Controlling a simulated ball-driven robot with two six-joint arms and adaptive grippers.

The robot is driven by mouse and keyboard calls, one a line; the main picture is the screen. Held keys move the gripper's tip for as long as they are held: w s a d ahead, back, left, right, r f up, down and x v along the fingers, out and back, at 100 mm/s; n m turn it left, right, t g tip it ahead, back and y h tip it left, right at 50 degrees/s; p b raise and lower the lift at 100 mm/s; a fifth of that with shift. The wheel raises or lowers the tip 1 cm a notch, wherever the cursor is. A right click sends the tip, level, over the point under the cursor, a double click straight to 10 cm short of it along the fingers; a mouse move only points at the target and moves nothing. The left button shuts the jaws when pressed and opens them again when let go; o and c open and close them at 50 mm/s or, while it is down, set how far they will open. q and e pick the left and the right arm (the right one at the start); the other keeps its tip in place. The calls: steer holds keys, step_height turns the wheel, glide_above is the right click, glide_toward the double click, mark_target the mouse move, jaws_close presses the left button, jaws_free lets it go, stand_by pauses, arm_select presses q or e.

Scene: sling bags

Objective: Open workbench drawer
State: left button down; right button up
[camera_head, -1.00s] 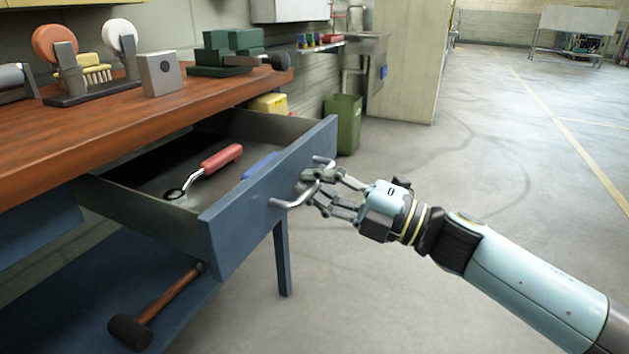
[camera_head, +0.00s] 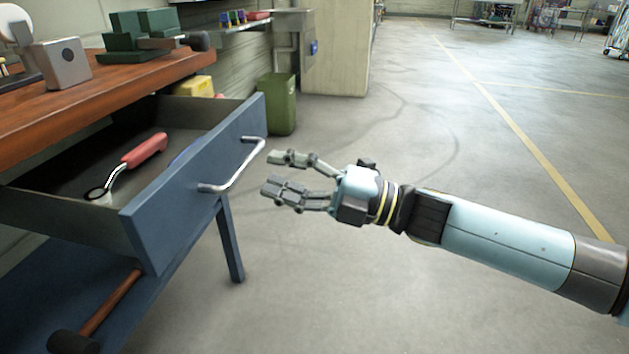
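The blue workbench drawer (camera_head: 176,205) is pulled out from under the wooden workbench top (camera_head: 100,108). Its silver bar handle (camera_head: 240,172) is on the front panel, with nothing around it. A red-handled tool (camera_head: 140,152) lies inside the drawer, and a blue item behind the front panel is mostly hidden. My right gripper (camera_head: 272,174) is open and empty. Its fingers point left toward the handle and are a little to the right of it, apart from it. My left gripper is not in view.
A hammer (camera_head: 105,303) lies on the lower blue shelf. A green bin (camera_head: 278,104) stands on the floor behind the drawer. The floor to the right is clear.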

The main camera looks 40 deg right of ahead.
steer(key=v, duration=0.6)
steer(key=shift+d+r, duration=0.1)
steer(key=shift+r, duration=0.05)
